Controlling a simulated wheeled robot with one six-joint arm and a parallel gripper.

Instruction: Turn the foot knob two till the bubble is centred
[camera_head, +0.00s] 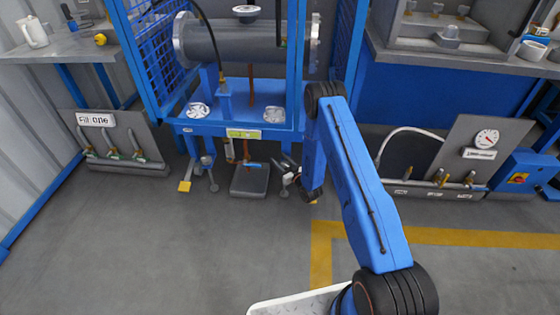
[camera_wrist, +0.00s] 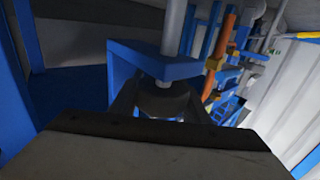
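In the wrist view a dark round foot knob (camera_wrist: 168,100) sits on a pale upright rod, just under a blue bracket (camera_wrist: 150,62) of the stand. My gripper (camera_wrist: 165,112) is close to it, with dark finger shapes on both sides of the knob. I cannot tell whether they touch or grip it. In the head view my gripper (camera_head: 290,174) is low at the right front foot of the blue stand (camera_head: 250,118), partly behind my arm. No number shows on the knob, and I cannot make out a bubble.
A grey vessel (camera_head: 245,42) lies on the stand, with two round pale fittings (camera_head: 199,111) on its deck. Valve panels (camera_head: 120,140) flank the stand. The front floor is clear.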

